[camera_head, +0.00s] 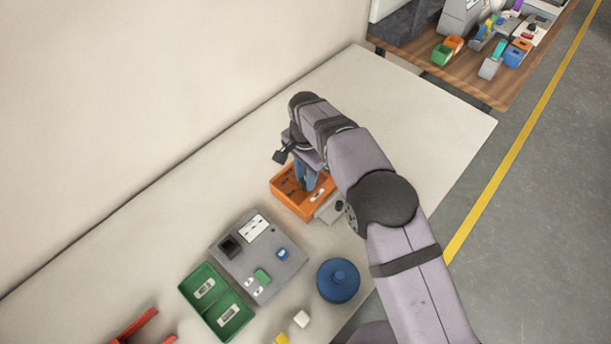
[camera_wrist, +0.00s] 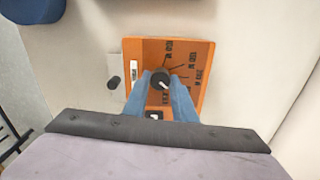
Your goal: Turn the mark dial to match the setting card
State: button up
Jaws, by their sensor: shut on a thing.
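The mark dial is a round black knob (camera_wrist: 160,78) on an orange panel (camera_wrist: 203,52) in the wrist view. A white mark shows on its lower right side. Small dark labels and lines are printed around it, too blurred to read. My gripper (camera_wrist: 161,84) has its blue fingers on either side of the knob and is shut on it. The orange panel also shows in the head view (camera_head: 290,203), with my gripper (camera_head: 309,186) over it. A small white card-like piece (camera_wrist: 133,64) is at the panel's upper left; I cannot tell whether it is the setting card.
A grey plate with a small black knob (camera_wrist: 114,82) adjoins the panel.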

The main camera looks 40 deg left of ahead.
jog(key=n+b, duration=0.2)
jog(key=n, duration=0.3)
jog(key=shift+n, duration=0.3)
jog(key=n, duration=0.6)
jog(key=shift+r+b, duration=0.1)
jog(key=shift+b, duration=0.25)
jog(key=n, duration=0.6)
jog(key=shift+a+n, duration=0.1)
jog(key=shift+n, duration=0.2)
jog(key=n, duration=0.5)
jog(key=shift+n, duration=0.3)
jog(key=o, duration=0.9)
jog(key=shift+c, duration=0.2)
jog(key=shift+o, duration=0.9)
